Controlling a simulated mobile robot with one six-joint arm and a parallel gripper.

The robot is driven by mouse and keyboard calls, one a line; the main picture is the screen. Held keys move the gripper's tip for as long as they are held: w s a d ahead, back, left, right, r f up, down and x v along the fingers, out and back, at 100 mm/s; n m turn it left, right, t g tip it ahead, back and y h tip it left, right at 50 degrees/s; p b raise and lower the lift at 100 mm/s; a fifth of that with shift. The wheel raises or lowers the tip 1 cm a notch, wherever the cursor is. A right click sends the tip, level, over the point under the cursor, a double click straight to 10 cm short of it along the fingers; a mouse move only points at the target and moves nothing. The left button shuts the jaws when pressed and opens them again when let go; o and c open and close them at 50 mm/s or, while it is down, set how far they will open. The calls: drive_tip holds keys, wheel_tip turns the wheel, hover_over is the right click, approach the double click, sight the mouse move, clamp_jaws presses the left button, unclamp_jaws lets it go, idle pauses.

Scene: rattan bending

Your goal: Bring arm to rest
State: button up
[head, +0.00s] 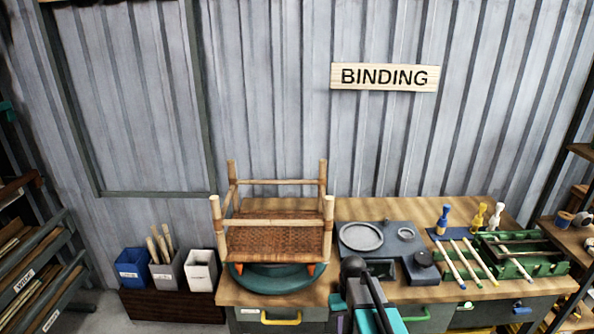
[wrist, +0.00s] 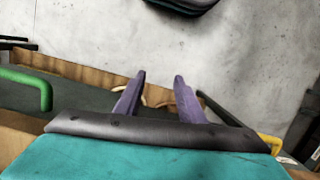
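My gripper (wrist: 159,78) shows in the wrist view with its two purple fingers apart. Nothing is held between the tips. A pale tan curved piece shows behind the fingers, too small to make out. Dark and teal parts of my arm rise at the lower middle of the head view, in front of the workbench (head: 310,299).
A rattan stool frame (head: 275,240) with a woven seat stands on a green turntable (head: 262,281). Right of it are a grey tool board (head: 385,236), bottles (head: 478,216) and sticks in a green rack (head: 546,265). Drawer handles, one green (wrist: 30,82), project from the bench front. Bins (head: 132,270) stand left.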

drive_tip(key=s+f+m+g+b, duration=0.1)
drive_tip(key=s+f, duration=1)
drive_tip(key=s, duration=0.4)
drive_tip(key=s+f+g+b, duration=0.2)
drive_tip(key=s+f, duration=1)
drive_tip(key=s, duration=0.3)
drive_tip(key=shift+d+f+m, duration=0.25)
drive_tip(key=shift+d+m, duration=0.15)
drive_tip(key=shift+d, duration=0.05)
drive_tip(key=shift+w, duration=0.1)
